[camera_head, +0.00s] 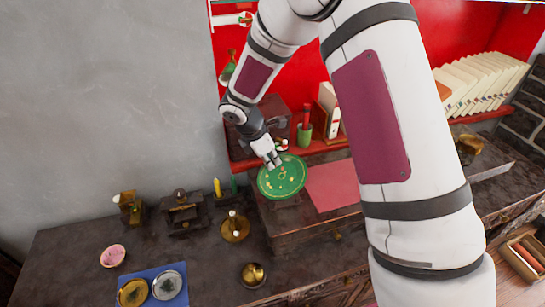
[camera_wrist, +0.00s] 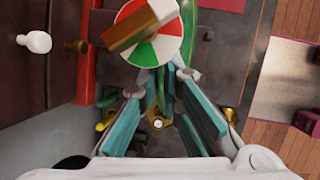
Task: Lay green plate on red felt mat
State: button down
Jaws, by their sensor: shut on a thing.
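The green plate (camera_head: 282,178), with small yellowish marks, is in my gripper (camera_head: 272,160) in the head view. My gripper is shut on its upper rim. The plate's face is turned toward the head camera, over the left end of a dark wooden chest. In the wrist view the plate (camera_wrist: 160,90) shows as a thin green strip between the fingers. I cannot tell whether its lower edge touches the chest. The red felt mat (camera_head: 333,186) lies flat on the chest, just right of the plate. My arm hides part of the mat's right side.
A red shelf (camera_head: 318,147) behind holds a green cup (camera_head: 304,134). A disc (camera_wrist: 150,48) in red, white and green shows near the fingers in the wrist view. Brass pieces (camera_head: 235,227) stand on the dark table left of the chest. A blue mat (camera_head: 153,274) bears two small plates.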

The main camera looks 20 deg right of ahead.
jog(key=shift+f, duration=0.1)
jog(key=c, duration=1.8)
grip_release()
jog(key=shift+f, duration=0.1)
